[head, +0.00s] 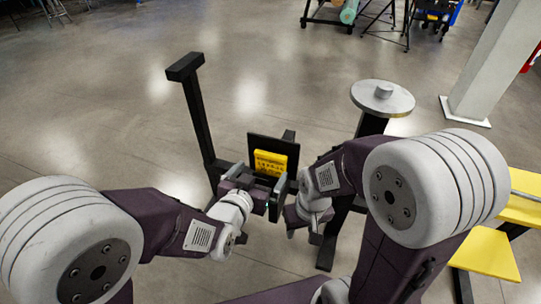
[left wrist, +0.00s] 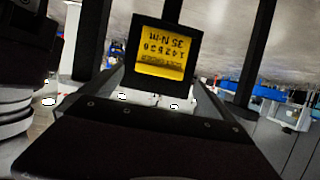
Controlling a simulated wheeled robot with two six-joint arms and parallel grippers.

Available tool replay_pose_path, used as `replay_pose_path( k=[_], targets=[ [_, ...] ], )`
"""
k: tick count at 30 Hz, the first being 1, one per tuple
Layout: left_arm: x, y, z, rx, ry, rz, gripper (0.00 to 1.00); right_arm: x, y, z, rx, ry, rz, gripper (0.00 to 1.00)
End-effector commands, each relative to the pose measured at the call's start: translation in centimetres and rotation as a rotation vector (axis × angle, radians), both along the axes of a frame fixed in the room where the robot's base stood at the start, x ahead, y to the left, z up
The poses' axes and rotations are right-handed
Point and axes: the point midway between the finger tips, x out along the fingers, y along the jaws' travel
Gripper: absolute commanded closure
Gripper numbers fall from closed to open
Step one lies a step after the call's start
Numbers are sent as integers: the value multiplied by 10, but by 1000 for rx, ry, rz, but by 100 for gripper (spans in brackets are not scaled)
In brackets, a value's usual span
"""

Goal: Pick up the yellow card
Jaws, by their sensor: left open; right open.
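The yellow card (head: 270,163) stands upright in front of a black panel on a dark stand in the head view. In the left wrist view the card (left wrist: 163,55) shows upside-down printed figures and "35 N·m" inside a black frame. My left gripper (head: 258,178) is open just on the near side of the card. Its two fingers reach forward on either side of the card in the left wrist view, with no visible grip on it. My right gripper (head: 302,226) is low beside the stand, to the right of the left gripper, and holds nothing visible; its fingers are hard to make out.
A tall black post (head: 195,110) with a flat top rises left of the card. A round grey disc (head: 382,97) on a black stand is to the right. A yellow bench (head: 487,252) is at the right edge. A pale column (head: 497,62) stands behind. Open floor lies left.

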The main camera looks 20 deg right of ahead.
Motion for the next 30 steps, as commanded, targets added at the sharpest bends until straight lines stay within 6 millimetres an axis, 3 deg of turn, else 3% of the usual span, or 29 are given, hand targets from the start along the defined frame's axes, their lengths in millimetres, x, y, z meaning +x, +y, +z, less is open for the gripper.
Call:
replay_pose_path(
  k=[9,16,24,25,30],
  targets=[
    [19,-12,-11,-1,0,0,0,0,0,-7,0,1,0,54],
    [51,-32,-26,-1,-1,0,0,0,0,-17,0,1,0,54],
    [56,-36,-27,-1,-1,0,0,0,0,-17,0,0,0,54],
    [56,-36,-27,-1,-1,0,3,0,0,-17,0,0,0,54],
    [56,-36,-27,-1,-1,0,49,0,0,-17,0,0,0,54]
  ],
)
